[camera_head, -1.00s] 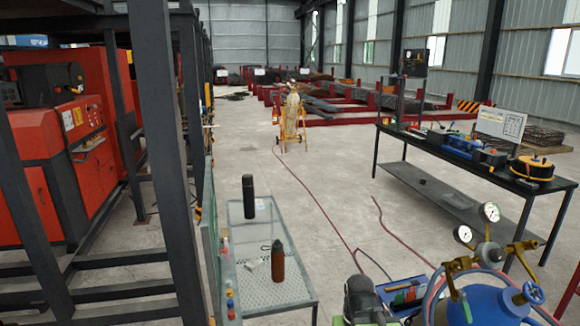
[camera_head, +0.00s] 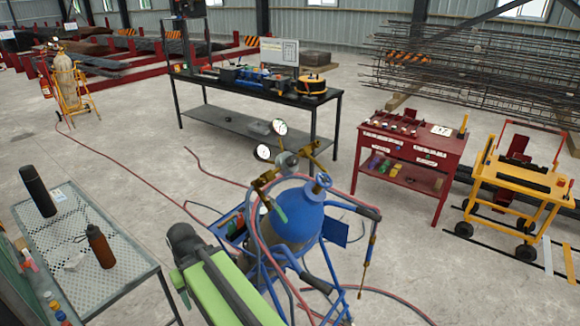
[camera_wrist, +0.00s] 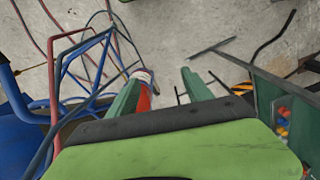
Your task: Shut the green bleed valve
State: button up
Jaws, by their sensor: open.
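A small green lever (camera_head: 280,213) shows on the front of the blue gas cylinder (camera_head: 297,222), below its brass fittings; I cannot tell for sure whether it is the green bleed valve. Its exact position, open or shut, is not clear. Two round gauges and a blue handwheel (camera_head: 323,181) sit above it. My gripper (camera_wrist: 164,74) is open in the wrist view, its two green fingers apart over the floor. A red and white item (camera_wrist: 144,84) shows beside the left finger. No valve shows between the fingers. In the head view my green arm is left of the cylinder.
Hoses and a blue cart frame (camera_wrist: 92,62) surround the cylinder. A mesh table (camera_head: 100,262) with two bottles stands at left.

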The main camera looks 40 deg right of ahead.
aim_at(278, 209)
jog(key=z, duration=0.05)
jog(key=k, duration=1.2)
jog(key=u, duration=0.65)
jog(key=i, duration=1.45)
jog(key=z, duration=0.6)
